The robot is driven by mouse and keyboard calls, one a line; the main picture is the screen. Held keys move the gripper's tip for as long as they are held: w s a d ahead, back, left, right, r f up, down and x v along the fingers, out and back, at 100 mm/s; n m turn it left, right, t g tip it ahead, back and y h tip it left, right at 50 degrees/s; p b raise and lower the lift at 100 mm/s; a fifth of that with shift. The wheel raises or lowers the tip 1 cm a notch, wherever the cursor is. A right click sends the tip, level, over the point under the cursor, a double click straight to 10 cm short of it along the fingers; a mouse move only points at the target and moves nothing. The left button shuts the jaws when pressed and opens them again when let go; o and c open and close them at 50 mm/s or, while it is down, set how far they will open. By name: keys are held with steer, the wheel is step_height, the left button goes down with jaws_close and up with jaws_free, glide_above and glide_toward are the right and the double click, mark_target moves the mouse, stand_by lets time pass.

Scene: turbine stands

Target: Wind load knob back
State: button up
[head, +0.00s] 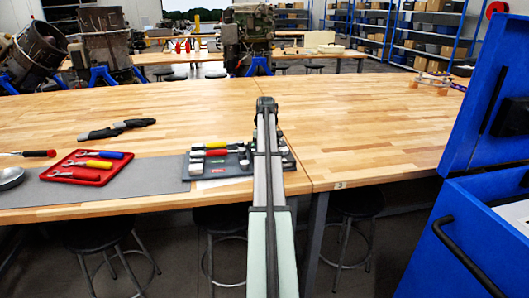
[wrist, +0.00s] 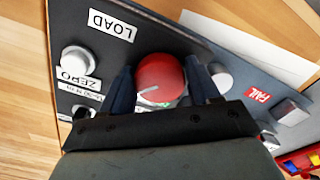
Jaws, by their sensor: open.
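A dark panel (wrist: 150,35) fills much of the wrist view and carries a white LOAD label (wrist: 112,24). A round red knob (wrist: 160,76) with a pale mark on its face sits close to that label; I take it as the load knob. My gripper (wrist: 160,68) is open, with one dark finger on each side of the red knob. I cannot tell whether either finger touches it. In the head view the panel (head: 232,163) lies on the workbench, partly covered by my arm, which hides the red knob and the fingertips.
A red tool tray (head: 87,168) lies left on the bench. A blue cabinet (head: 480,220) stands at right. The bench's right side is mostly clear.

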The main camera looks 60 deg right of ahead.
steer(key=shift+w+d+r, duration=0.1)
steer(key=shift+d+r, duration=0.15)
steer(key=shift+o, duration=0.6)
steer(key=shift+r, duration=0.2)
steer(key=o, duration=0.3)
steer(key=shift+r, duration=0.2)
steer(key=shift+a+r, duration=0.2)
steer(key=shift+r, duration=1.7)
steer(key=shift+c, duration=0.4)
